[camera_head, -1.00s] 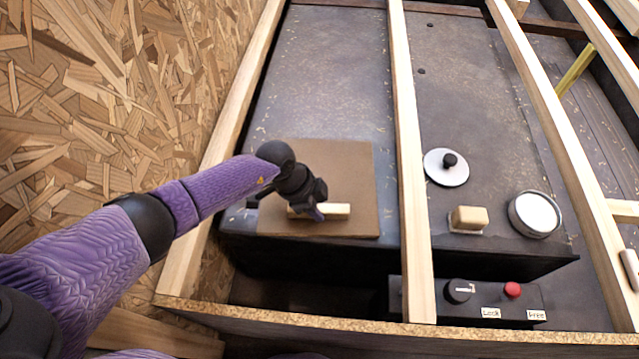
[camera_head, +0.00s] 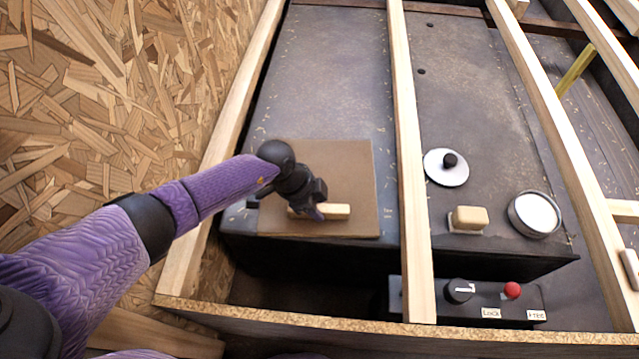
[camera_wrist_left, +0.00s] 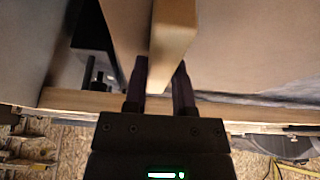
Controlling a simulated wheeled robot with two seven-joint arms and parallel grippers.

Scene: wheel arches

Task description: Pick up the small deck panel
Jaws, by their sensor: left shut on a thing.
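The small deck panel (camera_head: 345,180) is a flat brown square board with a pale wooden bar handle (camera_head: 337,211) near its front edge. It lies on the dark wheel-arch top, left of the middle beam. My left gripper (camera_head: 318,212) is at the handle and shut on it, its fingers partly hidden by the wrist in the head view. In the left wrist view the handle (camera_wrist_left: 173,40) stands between the two fingers (camera_wrist_left: 160,88), with the panel's brown face (camera_wrist_left: 250,45) beside it. My right gripper is not in view.
Pale wooden beams (camera_head: 412,170) cross over the dark deck. Right of the middle beam are a round lid with a black knob (camera_head: 447,167), a tan block (camera_head: 468,219) and a round white-topped tin (camera_head: 535,214). A control box with a red button (camera_head: 512,290) sits in front.

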